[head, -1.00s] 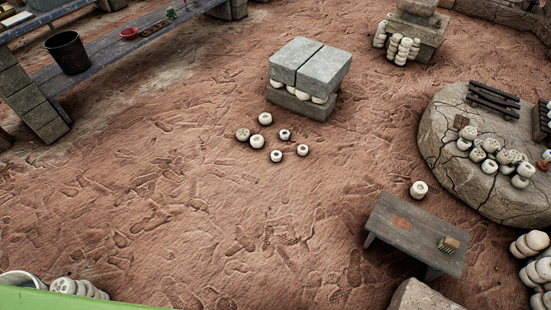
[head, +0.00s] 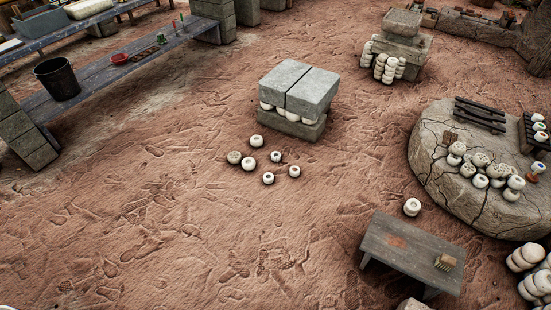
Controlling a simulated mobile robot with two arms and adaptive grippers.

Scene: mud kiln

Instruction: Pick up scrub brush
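A small scrub brush (head: 445,262) with a tan wooden back and pale bristles lies on the right end of a low, dark wooden bench (head: 398,245). The bench stands on the ground at the lower right of the head view. The brush looks free on all sides, with nothing on top of it. Neither of my grippers is in view.
A large cracked round stone (head: 440,165) with several pots stands behind and right of the bench. Grey blocks (head: 299,88) stand mid-scene, with several small pots on the ground before them. A long plank table (head: 110,75) carries a black bucket (head: 58,78). Open dirt fills the lower left.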

